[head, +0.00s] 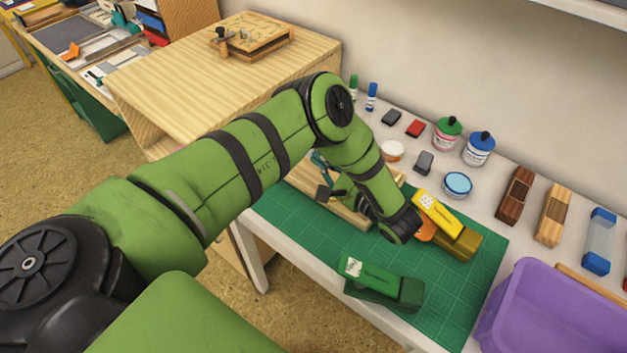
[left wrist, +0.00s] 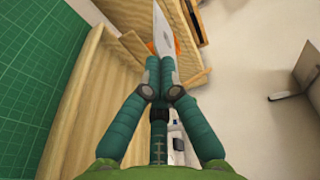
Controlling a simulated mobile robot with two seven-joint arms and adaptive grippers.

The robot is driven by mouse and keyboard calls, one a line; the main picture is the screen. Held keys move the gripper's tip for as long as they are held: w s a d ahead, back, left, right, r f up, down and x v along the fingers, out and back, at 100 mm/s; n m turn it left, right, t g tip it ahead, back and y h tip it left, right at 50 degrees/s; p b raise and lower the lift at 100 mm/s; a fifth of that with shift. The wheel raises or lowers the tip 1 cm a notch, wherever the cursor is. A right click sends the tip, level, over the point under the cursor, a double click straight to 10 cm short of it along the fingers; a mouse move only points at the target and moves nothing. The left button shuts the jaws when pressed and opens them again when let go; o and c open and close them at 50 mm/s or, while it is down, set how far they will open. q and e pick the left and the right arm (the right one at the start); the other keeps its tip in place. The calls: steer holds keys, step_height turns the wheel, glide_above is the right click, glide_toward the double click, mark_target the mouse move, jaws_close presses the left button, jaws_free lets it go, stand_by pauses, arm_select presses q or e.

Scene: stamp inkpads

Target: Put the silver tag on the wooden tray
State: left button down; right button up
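My left gripper (left wrist: 160,68) has its teal fingers closed together in the left wrist view. A flat, pointed silver piece, which looks like the silver tag (left wrist: 162,30), sticks out from between the fingertips. In the head view my left gripper (head: 320,162) is partly hidden behind my own forearm, and the tag cannot be made out. A light wooden piece, apparently the wooden tray (head: 350,215), lies on the green mat below the gripper, largely covered by my arm. Pale wood (left wrist: 75,85) also shows beside the mat in the left wrist view. My right gripper is not in view.
A yellow stapler-like tool (head: 437,213) and a green one (head: 375,278) lie on the cutting mat (head: 460,300). Inkpads, jars and wooden blocks line the back. A purple bin (head: 550,310) stands at right. A wooden cabinet (head: 190,85) stands at left.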

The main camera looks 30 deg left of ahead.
arm_select(q)
steer(key=shift+w+a+f+p, duration=0.15)
steer(key=shift+a+f, duration=0.3)
steer(key=shift+f, duration=0.5)
steer(key=shift+a+f+p, duration=0.3)
steer(key=shift+a+f, duration=0.15)
steer(key=shift+f, duration=0.45)
steer(key=shift+w+a+f+p, duration=0.15)
steer(key=shift+a+f, duration=0.3)
steer(key=shift+f, duration=0.5)
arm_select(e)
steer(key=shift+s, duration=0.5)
arm_select(q)
steer(key=shift+s+f+b, duration=0.15)
steer(key=shift+f+b, duration=0.45)
steer(key=shift+b, duration=0.05)
steer(key=c, duration=1.4)
jaws_free()
steer(key=shift+s+d, duration=0.1)
steer(key=shift+c, duration=0.2)
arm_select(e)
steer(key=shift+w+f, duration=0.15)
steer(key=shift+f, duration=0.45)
arm_select(q)
steer(key=shift+f, duration=0.1)
